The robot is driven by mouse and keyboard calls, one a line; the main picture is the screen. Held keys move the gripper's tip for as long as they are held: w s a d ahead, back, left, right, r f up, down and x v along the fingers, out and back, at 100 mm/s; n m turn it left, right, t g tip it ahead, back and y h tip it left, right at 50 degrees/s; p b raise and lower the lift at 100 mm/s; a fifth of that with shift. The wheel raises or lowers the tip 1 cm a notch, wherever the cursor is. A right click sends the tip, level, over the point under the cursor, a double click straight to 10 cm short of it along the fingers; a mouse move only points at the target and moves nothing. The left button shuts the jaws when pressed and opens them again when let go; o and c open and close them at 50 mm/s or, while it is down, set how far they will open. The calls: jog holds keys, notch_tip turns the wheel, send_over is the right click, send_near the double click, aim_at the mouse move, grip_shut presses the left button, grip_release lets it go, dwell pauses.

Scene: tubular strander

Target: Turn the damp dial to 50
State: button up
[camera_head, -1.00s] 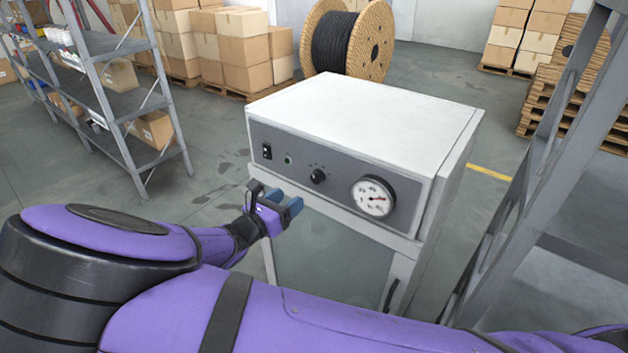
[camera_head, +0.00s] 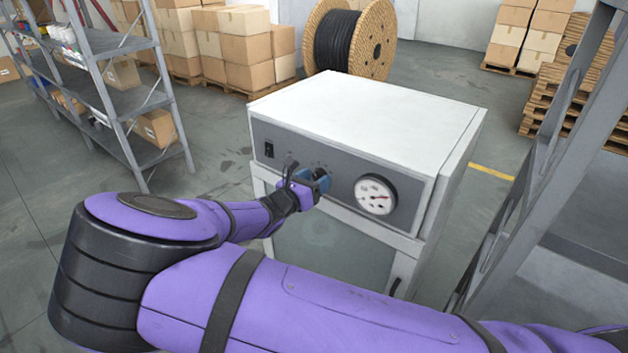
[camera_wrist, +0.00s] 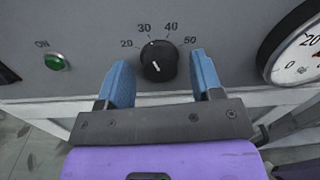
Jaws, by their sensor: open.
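The black dial (camera_wrist: 159,61) is on the grey front panel of the white cabinet (camera_head: 365,110). In the wrist view its printed scale reads 20, 30, 40, 50. White marks show on the knob; its upper mark is between 30 and 40, nearer 30. My gripper (camera_head: 314,182) is open at the panel, and in the head view it mostly hides the dial. In the wrist view its two blue fingers stand left and right of the dial, with visible gaps on both sides. I see no "damp" label.
A green button (camera_wrist: 55,62) marked ON and a black switch (camera_head: 268,150) are to the left. Metal shelving (camera_head: 120,95) stands at the left, and a grey metal frame (camera_head: 535,150) at the right.

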jog(key=c, duration=0.9)
jog(key=m, duration=0.3)
jog(key=shift+m, duration=0.4)
jog(key=m, duration=0.8)
jog(key=shift+y, duration=0.4)
jog(key=shift+m, duration=1.8)
